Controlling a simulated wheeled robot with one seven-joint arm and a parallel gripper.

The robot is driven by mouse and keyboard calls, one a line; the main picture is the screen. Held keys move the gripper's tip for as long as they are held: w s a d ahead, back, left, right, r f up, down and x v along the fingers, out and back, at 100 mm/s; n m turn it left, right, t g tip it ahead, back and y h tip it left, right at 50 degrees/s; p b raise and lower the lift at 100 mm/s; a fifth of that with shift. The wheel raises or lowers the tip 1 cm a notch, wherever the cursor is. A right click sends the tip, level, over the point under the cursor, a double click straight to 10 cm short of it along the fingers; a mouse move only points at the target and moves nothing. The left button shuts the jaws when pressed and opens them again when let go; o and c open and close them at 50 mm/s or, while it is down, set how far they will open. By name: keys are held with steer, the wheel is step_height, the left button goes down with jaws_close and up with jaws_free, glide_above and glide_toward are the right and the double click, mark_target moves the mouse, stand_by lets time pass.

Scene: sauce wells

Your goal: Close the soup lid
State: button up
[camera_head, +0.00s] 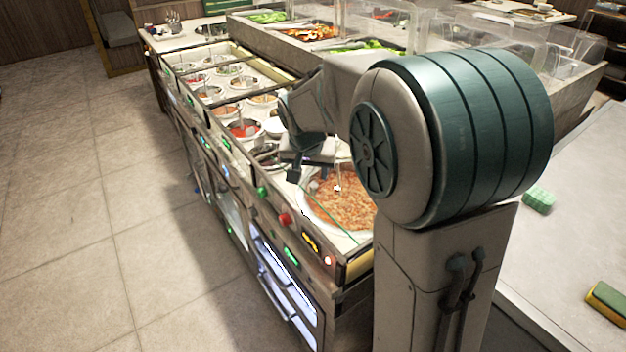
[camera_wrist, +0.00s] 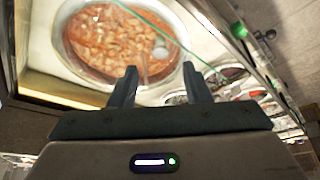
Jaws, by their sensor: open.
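The soup (camera_head: 345,200) is a wide round well of chunky orange-red food at the near end of the counter. In the wrist view the soup (camera_wrist: 115,42) lies just beyond my fingers, its surface plainly visible. A thin green line, perhaps the edge of a clear lid (camera_wrist: 150,22), crosses over the well; how the lid lies I cannot tell. A small pale upright piece (camera_wrist: 160,50) shows at the well's side; I cannot tell if it is a handle. My gripper (camera_wrist: 160,72) is open, with nothing between its fingers, above the counter beside the well.
Several smaller sauce wells (camera_head: 243,128) run along the counter behind the soup. Clear covers (camera_head: 372,25) stand over food trays to the back. A sponge (camera_head: 607,302) lies on the white table at the right. The tiled floor (camera_head: 90,200) at left is free.

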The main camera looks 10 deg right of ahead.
steer(key=v, duration=0.6)
steer(key=shift+s+r, duration=0.2)
steer(key=shift+r, duration=0.15)
